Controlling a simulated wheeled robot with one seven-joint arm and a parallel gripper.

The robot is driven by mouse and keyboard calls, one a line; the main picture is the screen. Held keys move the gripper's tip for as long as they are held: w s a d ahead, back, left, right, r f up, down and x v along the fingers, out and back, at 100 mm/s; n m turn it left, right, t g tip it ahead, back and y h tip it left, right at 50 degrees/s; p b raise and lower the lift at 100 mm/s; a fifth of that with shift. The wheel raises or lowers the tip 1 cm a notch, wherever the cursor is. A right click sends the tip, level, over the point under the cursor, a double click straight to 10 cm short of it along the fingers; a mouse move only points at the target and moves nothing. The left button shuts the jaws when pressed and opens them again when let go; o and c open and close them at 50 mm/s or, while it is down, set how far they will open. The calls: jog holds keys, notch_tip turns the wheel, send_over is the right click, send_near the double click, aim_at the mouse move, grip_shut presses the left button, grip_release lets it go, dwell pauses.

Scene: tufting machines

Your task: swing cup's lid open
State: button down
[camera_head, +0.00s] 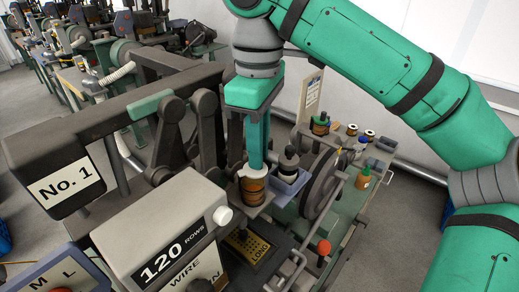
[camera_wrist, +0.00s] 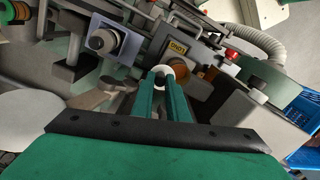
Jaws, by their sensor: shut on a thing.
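The cup (camera_head: 253,190) is amber-brown and stands beside the machine, under my gripper, with a white lid (camera_head: 244,170) at its top. In the wrist view the white lid (camera_wrist: 180,70) shows as a pale round rim at the fingertips, and the orange-brown of the cup (camera_wrist: 183,74) shows just to its right. My gripper (camera_head: 257,162) points down from above and is shut on the lid. In the wrist view my gripper (camera_wrist: 161,76) has its fingertips around a small dark part by the lid. The fingers hide part of the lid, and its exact tilt is hard to tell.
A handwheel (camera_head: 322,184) is farther right. Several small bottles sit on the green bench behind.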

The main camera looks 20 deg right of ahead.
jog(key=shift+w+n, duration=0.15)
jog(key=shift+n, duration=0.35)
jog(key=c, duration=1.7)
grip_release()
notch_tip(320, 180, up, 11)
jog(key=shift+f, duration=0.1)
jog(key=shift+w, duration=0.1)
